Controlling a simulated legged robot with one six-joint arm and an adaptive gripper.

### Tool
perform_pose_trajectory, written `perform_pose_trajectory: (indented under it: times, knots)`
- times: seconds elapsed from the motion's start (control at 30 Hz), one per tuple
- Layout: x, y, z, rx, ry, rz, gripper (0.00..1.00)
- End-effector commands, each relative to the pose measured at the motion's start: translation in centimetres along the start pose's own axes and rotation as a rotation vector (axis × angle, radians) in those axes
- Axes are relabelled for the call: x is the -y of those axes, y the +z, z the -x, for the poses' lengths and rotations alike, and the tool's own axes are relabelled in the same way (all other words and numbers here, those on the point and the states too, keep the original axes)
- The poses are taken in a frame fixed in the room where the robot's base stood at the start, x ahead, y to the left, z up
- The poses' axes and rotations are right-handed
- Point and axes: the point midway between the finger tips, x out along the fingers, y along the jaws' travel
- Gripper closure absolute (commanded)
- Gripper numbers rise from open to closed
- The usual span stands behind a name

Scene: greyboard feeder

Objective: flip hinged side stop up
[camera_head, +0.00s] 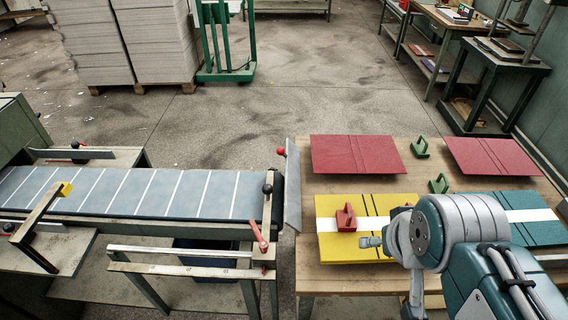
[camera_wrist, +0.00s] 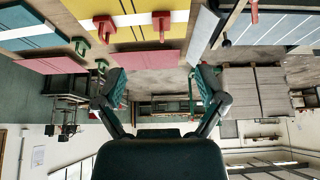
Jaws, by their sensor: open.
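A grey upright plate (camera_head: 292,185) with a red ball knob (camera_head: 281,151) stands at the right end of the conveyor (camera_head: 140,192), beside the wooden table. Along the conveyor's near side runs a pale metal bar (camera_head: 180,251), with a red lever (camera_head: 259,236) near its right end. I cannot tell for certain which part is the hinged side stop. In the wrist view the grey plate (camera_wrist: 202,34) shows at the top, apart from my gripper. My gripper (camera_wrist: 161,84) is open and empty, its fingers spread wide. In the head view my arm's wrist mostly hides it.
The wooden table (camera_head: 303,262) bears red boards (camera_head: 357,154), a yellow board (camera_head: 345,248), a teal board (camera_head: 535,233), green clips (camera_head: 420,148) and a red clip (camera_head: 346,217). Stacked greyboard (camera_head: 160,40) stands at the back. The floor (camera_head: 260,100) between is clear.

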Motion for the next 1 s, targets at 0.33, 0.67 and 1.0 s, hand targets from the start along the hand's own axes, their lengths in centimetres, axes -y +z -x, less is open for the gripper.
perform_pose_trajectory:
  times: [0.33, 0.67, 1.0]
  knots:
    - [-1.7, -7.4, -2.9, -0.11, 0.109, 0.297, 1.0]
    - [-2.1, -16.8, -7.9, -0.256, 0.229, 0.757, 1.0]
    - [0.1, -24.2, -14.9, -0.412, 0.298, 1.253, 1.0]
